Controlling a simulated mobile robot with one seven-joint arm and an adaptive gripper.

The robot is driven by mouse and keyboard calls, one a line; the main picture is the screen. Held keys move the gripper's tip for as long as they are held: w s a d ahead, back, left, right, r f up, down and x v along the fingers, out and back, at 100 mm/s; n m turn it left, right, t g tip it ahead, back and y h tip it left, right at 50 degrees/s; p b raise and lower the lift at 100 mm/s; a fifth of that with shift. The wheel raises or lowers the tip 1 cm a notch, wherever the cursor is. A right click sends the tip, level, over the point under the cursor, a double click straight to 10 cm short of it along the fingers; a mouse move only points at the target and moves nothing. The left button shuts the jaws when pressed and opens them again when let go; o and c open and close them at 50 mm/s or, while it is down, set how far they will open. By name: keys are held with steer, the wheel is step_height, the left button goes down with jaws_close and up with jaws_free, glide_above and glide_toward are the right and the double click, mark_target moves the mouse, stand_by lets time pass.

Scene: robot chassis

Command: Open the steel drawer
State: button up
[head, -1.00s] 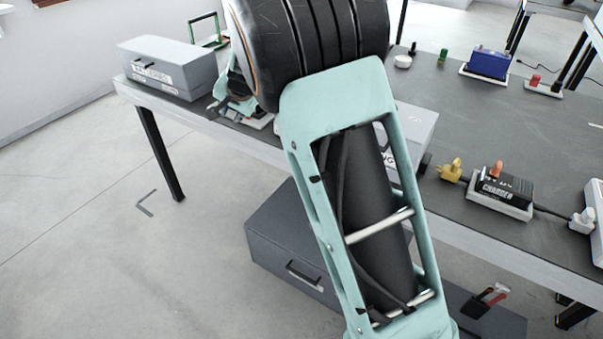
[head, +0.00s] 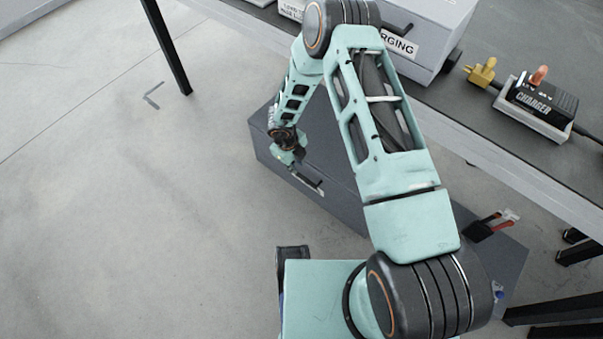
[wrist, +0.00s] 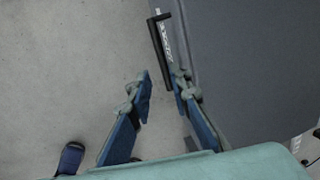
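The steel drawer is in a dark grey box (head: 335,165) on the floor below the table edge. Its front appears flush in the head view. A black bar handle (head: 308,183) is on the front; it also shows in the wrist view (wrist: 160,48). My gripper (head: 296,158) hangs above the handle and partly covers the front in the head view. In the wrist view my gripper (wrist: 163,80) is open, with nothing held. The handle's near end lies between the fingertip lines; I cannot tell whether it touches the fingers.
A table edge (head: 460,138) runs above the box. On it are a light grey box labelled "charging" (head: 420,30) and a charger (head: 540,100). Table legs (head: 168,45) stand on the floor. Red and black clamps (head: 490,225) lie at the box's right.

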mark_target(301, 176)
steer(key=f+b, duration=0.1)
steer(key=f, duration=0.2)
steer(key=w+f+b, duration=0.1)
steer(key=f, duration=0.2)
steer(key=d+f+b, duration=0.1)
steer(key=f, duration=0.2)
steer(key=shift+w+d+f, duration=0.1)
steer(key=shift+w+f, duration=0.15)
steer(key=shift+w, duration=0.05)
jaws_close()
